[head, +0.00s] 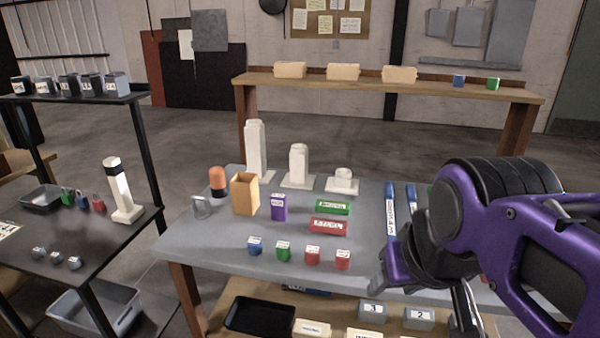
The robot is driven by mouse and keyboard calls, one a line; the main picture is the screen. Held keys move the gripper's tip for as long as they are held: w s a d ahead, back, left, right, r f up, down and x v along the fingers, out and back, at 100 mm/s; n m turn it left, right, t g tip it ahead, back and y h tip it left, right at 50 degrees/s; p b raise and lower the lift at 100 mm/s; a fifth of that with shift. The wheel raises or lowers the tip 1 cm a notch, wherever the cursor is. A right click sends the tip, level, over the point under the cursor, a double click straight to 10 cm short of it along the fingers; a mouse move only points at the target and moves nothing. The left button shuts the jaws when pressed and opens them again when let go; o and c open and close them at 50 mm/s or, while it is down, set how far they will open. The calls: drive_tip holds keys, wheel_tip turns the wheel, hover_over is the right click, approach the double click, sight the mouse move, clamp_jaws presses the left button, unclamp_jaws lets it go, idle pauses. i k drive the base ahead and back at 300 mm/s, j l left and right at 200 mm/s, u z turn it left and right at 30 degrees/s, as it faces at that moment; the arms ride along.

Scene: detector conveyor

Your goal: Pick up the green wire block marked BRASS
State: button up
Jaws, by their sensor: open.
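Several green blocks with white labels are in view, and I cannot read which one says BRASS. A small green block (283,251) stands near the front edge of the grey table. A longer flat green block (333,207) lies farther back on that table. Another small green block (493,84) sits at the right of the back wooden shelf, and one more green block (67,197) is on the black left table. My gripper (427,298) is open at the lower right, over the table's front right, apart from all of these blocks.
Beside the small green block stand a blue block (255,245) and two red blocks (312,256). Behind are a flat red block (329,226), a purple block (279,207), a tan box (244,194) and white towers (256,150). Grey table (205,235) is bare at front left.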

sight(321, 205)
drive_tip(key=i+j, duration=0.25)
drive_tip(key=i+j+z, duration=0.55)
drive_tip(key=k+l, duration=0.05)
drive_tip(key=k, duration=0.05)
